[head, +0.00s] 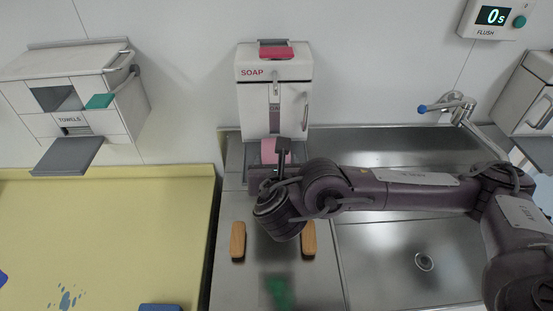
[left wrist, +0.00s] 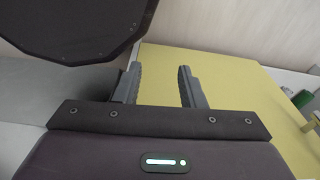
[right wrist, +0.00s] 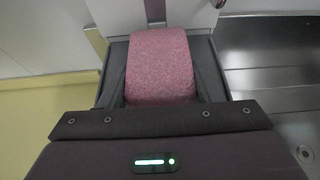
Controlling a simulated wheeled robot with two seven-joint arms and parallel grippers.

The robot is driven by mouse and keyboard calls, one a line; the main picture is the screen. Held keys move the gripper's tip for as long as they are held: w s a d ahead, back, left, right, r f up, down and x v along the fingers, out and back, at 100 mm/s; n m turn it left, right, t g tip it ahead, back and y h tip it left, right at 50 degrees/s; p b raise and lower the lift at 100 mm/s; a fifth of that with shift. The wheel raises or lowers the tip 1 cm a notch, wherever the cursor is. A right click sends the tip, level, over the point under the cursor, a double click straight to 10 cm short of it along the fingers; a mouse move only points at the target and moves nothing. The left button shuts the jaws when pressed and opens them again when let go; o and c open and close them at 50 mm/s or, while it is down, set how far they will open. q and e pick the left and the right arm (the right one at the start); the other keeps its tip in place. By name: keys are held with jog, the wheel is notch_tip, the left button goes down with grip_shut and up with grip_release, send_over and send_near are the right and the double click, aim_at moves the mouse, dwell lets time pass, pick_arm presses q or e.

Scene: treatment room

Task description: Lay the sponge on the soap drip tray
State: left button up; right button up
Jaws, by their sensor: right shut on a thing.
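The pink sponge (head: 269,150) is between the fingers of my right gripper (head: 270,158), just below the front of the white soap dispenser (head: 274,75). In the right wrist view the sponge (right wrist: 161,65) fills the gap between the dark fingers, its far end close to the dispenser's base. I cannot tell whether the sponge touches anything below. My left gripper (left wrist: 158,88) is open and empty in the left wrist view, and is out of the head view.
Two wooden-looking blocks (head: 238,240) (head: 309,238) and a green patch (head: 278,291) are on the steel counter. A sink (head: 400,260) with a tap (head: 455,108) is at right, partly behind my right arm. A yellow surface (head: 110,230) and towel dispenser (head: 75,95) are at left.

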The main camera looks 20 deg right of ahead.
jog(key=shift+s+a+f+b, duration=0.1)
jog(key=shift+s+f+b, duration=0.1)
jog(key=shift+b, duration=0.1)
jog(key=o, duration=0.7)
jog(key=shift+w, duration=0.2)
jog(key=shift+o, duration=1.2)
jog(key=shift+s+r+p, duration=0.1)
jog(key=shift+r+p, duration=0.25)
jog(key=shift+p, duration=0.1)
pick_arm(q)
jog(key=s, duration=0.2)
jog(key=shift+s+a+r, duration=0.15)
jog(key=shift+s+a, duration=0.05)
jog(key=shift+s, duration=0.15)
pick_arm(e)
jog(key=v, duration=1.1)
jog(key=shift+s, duration=0.35)
jog(key=shift+a, duration=0.1)
